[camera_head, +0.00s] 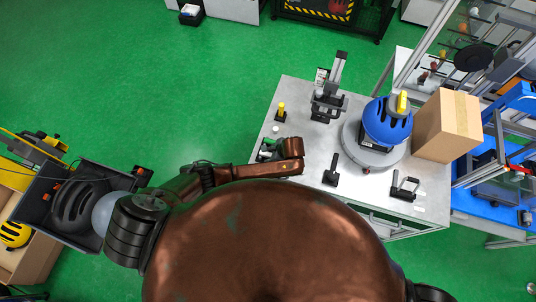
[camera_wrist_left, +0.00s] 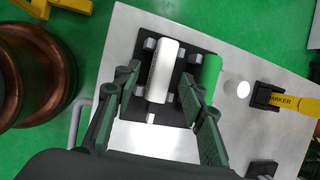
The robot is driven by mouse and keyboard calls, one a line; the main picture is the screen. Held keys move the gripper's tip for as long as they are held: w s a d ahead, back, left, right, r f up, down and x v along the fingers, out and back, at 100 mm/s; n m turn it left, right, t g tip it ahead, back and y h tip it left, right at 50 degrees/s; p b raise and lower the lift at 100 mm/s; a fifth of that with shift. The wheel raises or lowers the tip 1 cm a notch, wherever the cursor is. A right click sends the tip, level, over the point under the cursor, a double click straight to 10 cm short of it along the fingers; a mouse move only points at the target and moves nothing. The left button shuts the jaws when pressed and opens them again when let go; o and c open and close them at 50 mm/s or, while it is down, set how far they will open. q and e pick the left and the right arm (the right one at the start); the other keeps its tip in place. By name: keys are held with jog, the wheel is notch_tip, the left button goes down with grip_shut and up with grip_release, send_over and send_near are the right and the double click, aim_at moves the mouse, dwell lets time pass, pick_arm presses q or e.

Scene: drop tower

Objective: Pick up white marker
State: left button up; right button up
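The white marker (camera_wrist_left: 165,68) lies in a black holder (camera_wrist_left: 178,112) on the grey table. The green marker (camera_wrist_left: 208,78) sits in the same holder, to its right. My left gripper (camera_wrist_left: 160,80) is open, with one finger on each side of the white marker and gaps visible between them. The right finger reaches between the white and green markers. In the head view my left gripper (camera_head: 268,151) is over the table's left edge, and the white marker is hard to make out there. My right gripper is not in view.
A yellow marker (camera_wrist_left: 296,107) stands in a black base right of the holder, and a white round piece (camera_wrist_left: 243,89) lies between. On the table (camera_head: 302,97) are a black stand (camera_head: 331,170), a blue helmet (camera_head: 386,122) on a round plate and a cardboard box (camera_head: 447,125).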

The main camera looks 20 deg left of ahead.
pick_arm(q)
grip_shut()
dwell(0.4)
jog(key=shift+r, duration=0.15)
